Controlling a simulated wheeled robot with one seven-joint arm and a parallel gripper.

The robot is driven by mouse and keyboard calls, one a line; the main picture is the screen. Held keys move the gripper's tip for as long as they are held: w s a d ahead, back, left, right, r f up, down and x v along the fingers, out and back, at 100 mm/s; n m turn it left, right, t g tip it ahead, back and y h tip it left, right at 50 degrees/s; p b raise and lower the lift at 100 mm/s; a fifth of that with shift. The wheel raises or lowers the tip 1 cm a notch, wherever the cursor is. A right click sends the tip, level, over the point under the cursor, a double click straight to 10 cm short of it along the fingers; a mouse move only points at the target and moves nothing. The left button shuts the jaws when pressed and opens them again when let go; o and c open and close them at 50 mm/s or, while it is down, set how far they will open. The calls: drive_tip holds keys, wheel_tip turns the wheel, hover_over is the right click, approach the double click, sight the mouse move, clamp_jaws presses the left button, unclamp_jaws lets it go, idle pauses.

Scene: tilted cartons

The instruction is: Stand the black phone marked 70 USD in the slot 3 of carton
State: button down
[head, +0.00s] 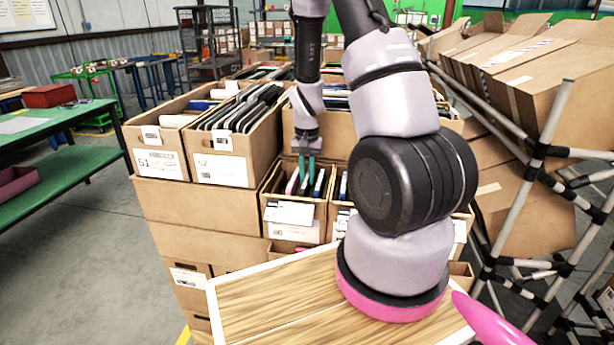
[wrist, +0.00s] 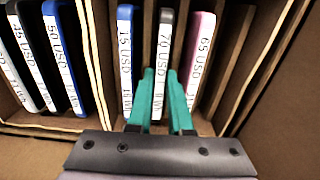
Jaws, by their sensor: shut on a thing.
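My gripper (wrist: 161,104) is shut on the black phone marked 70 USD (wrist: 164,55), with one teal finger on each side of its lower end in the wrist view. Slot numbers cannot be read. In the head view my gripper (head: 307,170) points down into this small front carton.
A neighbouring carton in the wrist view holds several phones, one blue-edged and marked 50 USD (wrist: 64,60). Bare dividers and room lie right of the pink phone. Large cartons (head: 221,170) stand behind, a wooden tabletop (head: 265,305) in front, and a tube rack with tilted cartons (head: 545,85) at right.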

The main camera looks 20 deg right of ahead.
drive_tip(key=c, duration=0.8)
unclamp_jaws()
drive_tip(key=shift+o, duration=0.2)
drive_tip(key=shift+r, duration=0.1)
wheel_tip(320, 180, up, 20)
drive_tip(key=shift+f, duration=0.2)
